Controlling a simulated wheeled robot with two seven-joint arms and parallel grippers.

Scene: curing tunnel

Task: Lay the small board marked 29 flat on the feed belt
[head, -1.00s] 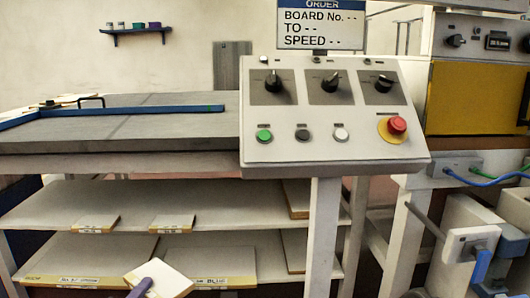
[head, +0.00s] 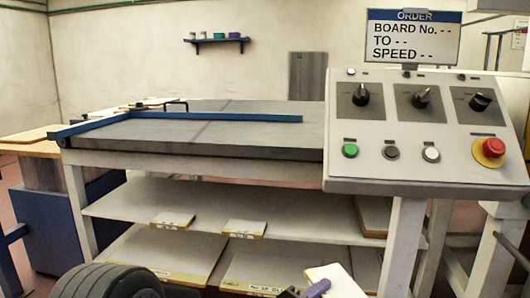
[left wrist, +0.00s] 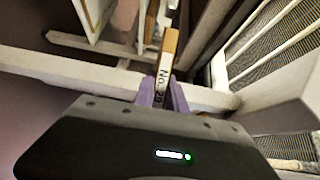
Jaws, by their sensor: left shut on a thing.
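My left gripper (head: 316,289) is at the bottom edge of the head view, its purple fingers shut on a small pale board (head: 338,282). The left wrist view shows the fingers (left wrist: 163,94) closed on the board's edge (left wrist: 167,58), which carries the label "No. 29". The board is tilted and held low, in front of the shelves and below the belt's height. Its lower part is cut off in the head view. The feed belt (head: 240,133) is a grey flat surface left of the control panel, bare in its middle. My right gripper is not in view.
A blue bar (head: 215,116) lies across the belt, with a black handle behind it. The control panel (head: 400,170) stands at the belt's right end. Shelves (head: 130,205) below hold several other boards. An order sign (head: 412,38) shows blank values.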

